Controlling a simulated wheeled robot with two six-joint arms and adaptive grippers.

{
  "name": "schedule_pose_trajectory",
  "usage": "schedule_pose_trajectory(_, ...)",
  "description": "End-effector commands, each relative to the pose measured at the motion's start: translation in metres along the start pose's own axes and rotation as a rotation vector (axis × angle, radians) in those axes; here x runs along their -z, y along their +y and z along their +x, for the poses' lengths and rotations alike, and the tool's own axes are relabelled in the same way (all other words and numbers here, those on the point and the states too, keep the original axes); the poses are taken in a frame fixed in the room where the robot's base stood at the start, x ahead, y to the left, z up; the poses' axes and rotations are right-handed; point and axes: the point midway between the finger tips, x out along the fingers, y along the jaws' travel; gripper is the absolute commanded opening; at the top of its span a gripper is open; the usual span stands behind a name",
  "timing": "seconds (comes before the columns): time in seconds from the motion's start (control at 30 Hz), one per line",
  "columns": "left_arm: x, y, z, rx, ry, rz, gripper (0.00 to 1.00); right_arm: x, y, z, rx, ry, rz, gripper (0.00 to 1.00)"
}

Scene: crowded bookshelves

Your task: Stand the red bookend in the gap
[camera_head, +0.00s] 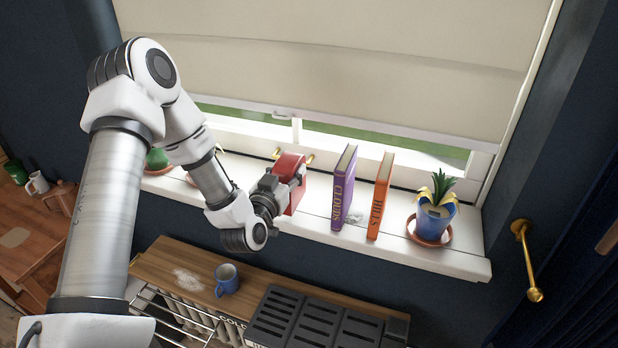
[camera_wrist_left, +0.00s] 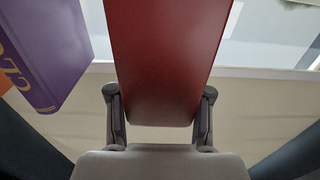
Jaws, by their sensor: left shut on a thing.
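The red bookend (camera_head: 292,170) is at the windowsill, left of the purple book. It also fills the middle of the left wrist view (camera_wrist_left: 165,60). My left gripper (camera_head: 291,181) is shut on it, with one finger on each side in the left wrist view (camera_wrist_left: 159,118). The purple book CLOUDS (camera_head: 343,190) and the orange book HILLS (camera_head: 379,197) stand upright on the sill with a narrow gap (camera_head: 357,217) between them. The purple book also shows at the left of the wrist view (camera_wrist_left: 42,50). I cannot tell whether the bookend touches the sill. My right gripper is out of view.
A blue pot (camera_head: 434,219) with a spiky plant stands on a saucer at the sill's right. The white sill (camera_head: 455,256) has a front edge above a wooden top holding a blue mug (camera_head: 227,279). A cream blind (camera_head: 340,55) hangs behind.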

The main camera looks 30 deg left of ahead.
Motion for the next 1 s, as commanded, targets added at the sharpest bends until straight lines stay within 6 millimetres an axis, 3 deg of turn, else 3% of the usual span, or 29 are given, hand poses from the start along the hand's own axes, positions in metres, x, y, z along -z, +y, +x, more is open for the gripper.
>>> schedule_pose_trajectory(0.1,0.002,0.019,0.026,-0.006,0.006,0.007,0.00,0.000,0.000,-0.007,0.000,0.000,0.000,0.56)
schedule_pose_trajectory(0.3,-0.003,0.034,0.050,-0.002,0.005,0.000,0.00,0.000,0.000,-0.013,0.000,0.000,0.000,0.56)
schedule_pose_trajectory(0.57,-0.035,0.034,0.050,-0.002,0.003,0.001,0.00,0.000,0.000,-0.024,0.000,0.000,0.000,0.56)
schedule_pose_trajectory(0.9,-0.042,0.034,0.050,-0.001,0.005,-0.001,0.00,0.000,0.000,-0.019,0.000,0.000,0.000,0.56)
schedule_pose_trajectory(0.93,-0.043,0.034,0.050,-0.001,0.000,-0.001,0.56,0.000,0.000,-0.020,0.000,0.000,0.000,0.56)
schedule_pose_trajectory(1.0,-0.042,0.034,0.050,-0.001,0.000,-0.001,0.75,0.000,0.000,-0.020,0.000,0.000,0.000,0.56)
